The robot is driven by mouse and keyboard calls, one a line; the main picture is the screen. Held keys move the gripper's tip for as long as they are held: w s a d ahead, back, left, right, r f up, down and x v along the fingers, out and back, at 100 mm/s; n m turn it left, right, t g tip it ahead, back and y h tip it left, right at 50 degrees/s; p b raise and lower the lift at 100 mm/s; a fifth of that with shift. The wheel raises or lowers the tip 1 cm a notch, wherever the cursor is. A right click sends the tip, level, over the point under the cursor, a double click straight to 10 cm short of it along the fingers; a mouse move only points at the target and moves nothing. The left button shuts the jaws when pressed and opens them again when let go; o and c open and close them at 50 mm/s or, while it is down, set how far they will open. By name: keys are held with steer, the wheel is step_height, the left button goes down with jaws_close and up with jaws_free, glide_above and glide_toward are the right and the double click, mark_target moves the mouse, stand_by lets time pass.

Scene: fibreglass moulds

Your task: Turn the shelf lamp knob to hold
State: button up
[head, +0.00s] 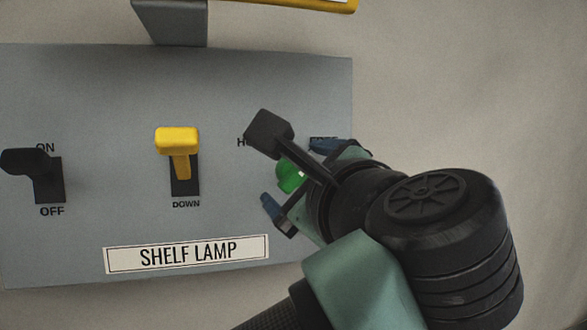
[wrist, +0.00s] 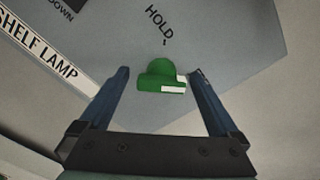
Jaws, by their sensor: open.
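The green shelf lamp knob (wrist: 160,78) sits on the grey panel between the two blue fingers of my gripper (wrist: 162,75) in the wrist view. The fingers are open, with a gap on each side of the knob. The knob's white mark (wrist: 174,86) is on its right, lower side in that view. The word HOLD (wrist: 159,22) is printed above the knob, with a small tick below it. In the head view the knob (head: 291,176) is partly hidden behind my gripper (head: 298,175), and the labels near it are partly covered.
The grey panel (head: 90,100) carries a "SHELF LAMP" plate (head: 187,254). A yellow switch (head: 177,142) marked DOWN stands left of the knob, and a black ON/OFF switch (head: 25,162) is farther left. A grey and yellow piece (head: 172,22) juts out above the panel.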

steer(key=shift+w, duration=0.25)
steer(key=shift+s+r, duration=0.1)
steer(key=shift+s, duration=0.2)
steer(key=shift+w, duration=0.1)
steer(key=c, duration=1.4)
steer(key=shift+o, duration=0.2)
